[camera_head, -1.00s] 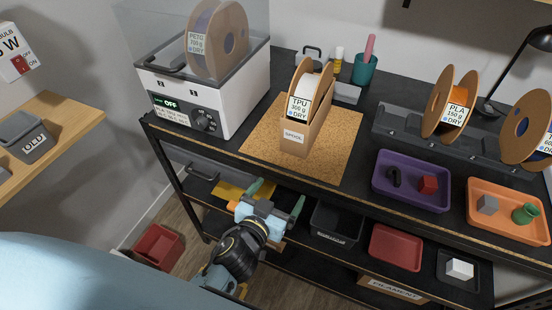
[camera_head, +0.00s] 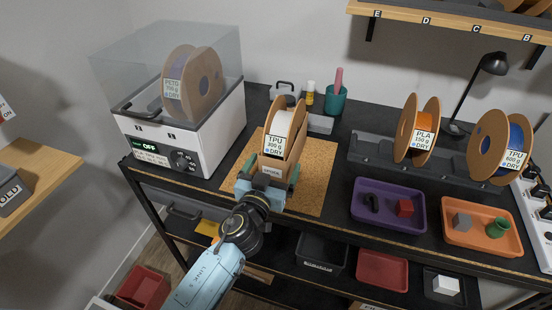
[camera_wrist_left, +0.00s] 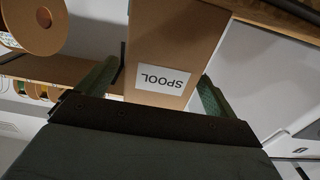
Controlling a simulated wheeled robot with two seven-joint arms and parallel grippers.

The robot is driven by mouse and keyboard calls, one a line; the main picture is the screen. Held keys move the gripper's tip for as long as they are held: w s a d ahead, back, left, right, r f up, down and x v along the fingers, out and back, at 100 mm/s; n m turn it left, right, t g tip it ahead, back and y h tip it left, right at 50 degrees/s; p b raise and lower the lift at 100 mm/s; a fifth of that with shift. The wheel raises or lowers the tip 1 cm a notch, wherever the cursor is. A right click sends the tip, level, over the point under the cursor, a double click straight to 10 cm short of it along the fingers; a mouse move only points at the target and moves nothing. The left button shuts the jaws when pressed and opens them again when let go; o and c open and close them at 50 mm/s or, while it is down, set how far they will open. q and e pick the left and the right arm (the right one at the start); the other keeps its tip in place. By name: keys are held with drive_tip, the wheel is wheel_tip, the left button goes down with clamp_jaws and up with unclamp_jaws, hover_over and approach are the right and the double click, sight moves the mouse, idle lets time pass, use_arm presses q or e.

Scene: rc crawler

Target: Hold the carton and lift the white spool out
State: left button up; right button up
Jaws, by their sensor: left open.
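The white spool (camera_head: 279,125) with brown cardboard sides and a TPU label stands upright in the open brown carton (camera_head: 297,150) on the cork mat. Its lower part is hidden by the carton. My left gripper (camera_head: 268,180) is at the carton's near end, with its green fingers spread to either side of it. In the left wrist view the carton (camera_wrist_left: 176,40) and its SPOOL label appear upside down between the two open fingers (camera_wrist_left: 152,85). I see no clear finger contact with the carton. My right gripper is not in view.
A filament dryer (camera_head: 190,130) with a spool inside stands left of the cork mat (camera_head: 313,185). A purple tray (camera_head: 388,222) and an orange tray (camera_head: 480,240) lie to the right. A spool rack (camera_head: 375,160) is behind them. A teal cup (camera_head: 336,100) stands behind the carton.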

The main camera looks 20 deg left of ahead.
use_arm(q)
drive_tip(key=shift+w, duration=1.35)
drive_tip(key=shift+c, duration=0.2)
